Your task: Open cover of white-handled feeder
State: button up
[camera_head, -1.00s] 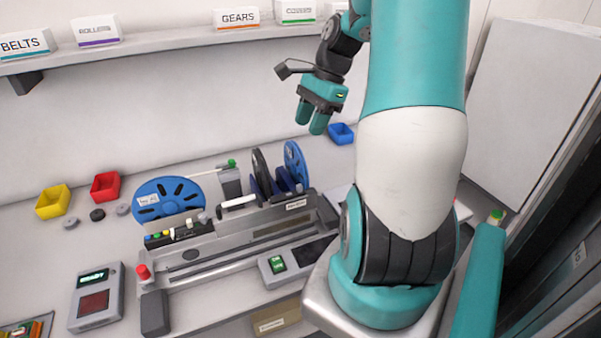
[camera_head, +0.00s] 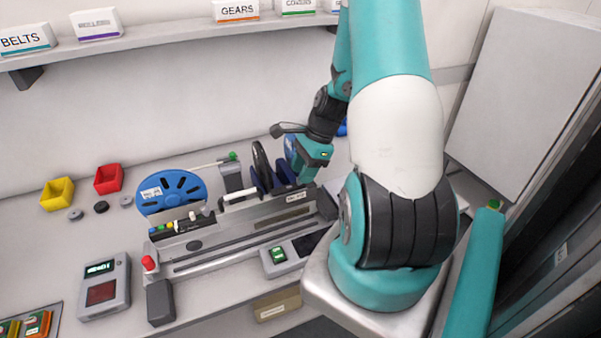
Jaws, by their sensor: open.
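The feeder with the white handle (camera_head: 238,198) stands on the grey feeder base, its handle lying roughly level and pointing left. Its cover looks closed, though the detail is small. Dark reels (camera_head: 264,166) stand upright just behind and right of the handle. My gripper (camera_head: 304,177) is low at the right end of the feeders, beside the blue reel (camera_head: 290,150), right of the white handle and apart from it. Its fingers are open and point down; nothing shows between them. My gripper partly hides the blue reel.
A large blue reel (camera_head: 172,192) stands at the left, with a green-knobbed handle (camera_head: 233,156) behind. The grey base (camera_head: 240,235) carries a red knob (camera_head: 149,263). Yellow (camera_head: 57,194) and red bins (camera_head: 107,179) sit back left. A shelf (camera_head: 160,43) runs above.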

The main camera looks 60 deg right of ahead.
jog(key=shift+x, duration=1)
grip_shut()
jog(key=shift+r, duration=0.2)
